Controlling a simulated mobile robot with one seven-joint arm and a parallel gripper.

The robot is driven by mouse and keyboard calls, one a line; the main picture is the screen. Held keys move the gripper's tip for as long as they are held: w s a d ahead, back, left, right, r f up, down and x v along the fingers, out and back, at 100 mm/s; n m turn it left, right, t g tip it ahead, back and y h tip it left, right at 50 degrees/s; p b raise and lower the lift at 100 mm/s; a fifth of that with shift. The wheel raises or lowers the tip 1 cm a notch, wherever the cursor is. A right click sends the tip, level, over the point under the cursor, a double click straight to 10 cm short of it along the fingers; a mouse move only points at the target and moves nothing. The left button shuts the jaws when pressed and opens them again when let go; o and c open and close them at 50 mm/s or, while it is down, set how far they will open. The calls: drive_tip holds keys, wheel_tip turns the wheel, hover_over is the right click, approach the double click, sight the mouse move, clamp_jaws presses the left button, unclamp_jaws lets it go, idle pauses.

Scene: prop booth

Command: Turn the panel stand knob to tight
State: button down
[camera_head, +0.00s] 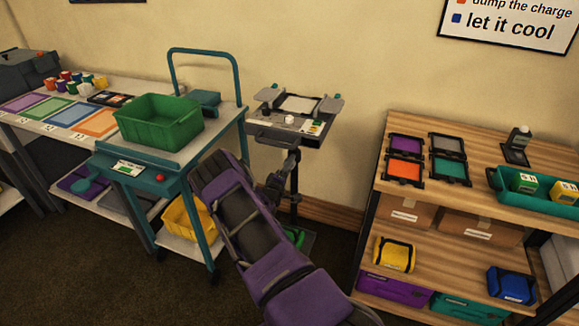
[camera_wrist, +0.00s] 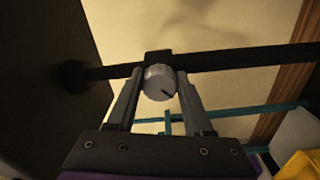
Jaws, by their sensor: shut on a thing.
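The panel stand (camera_head: 312,133) stands against the back wall, with a flat top on a dark upright pole (camera_head: 294,190). In the wrist view the pole runs across the picture as a dark bar (camera_wrist: 220,62). A round grey knob (camera_wrist: 159,86) with a dark pointer mark sits on a collar on it. The mark slants toward the lower right. My gripper (camera_wrist: 160,76) has one finger on each side of the knob and is shut on it. In the head view my gripper (camera_head: 280,178) is at the pole below the stand's top, and the knob is hidden.
A teal cart (camera_head: 190,160) with a green bin (camera_head: 160,122) stands close to the left of my arm. A wooden shelf unit (camera_head: 460,215) with frames, bins and bags stands to the right. Bare floor shows between the stand and the shelf.

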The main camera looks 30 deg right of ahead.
drive_tip(key=shift+a, duration=0.1)
drive_tip(key=shift+c, duration=1.5)
unclamp_jaws()
drive_tip(key=v, duration=1.7)
drive_tip(key=shift+p, duration=0.4)
drive_tip(key=shift+s+a, duration=0.1)
drive_tip(key=shift+a, duration=0.05)
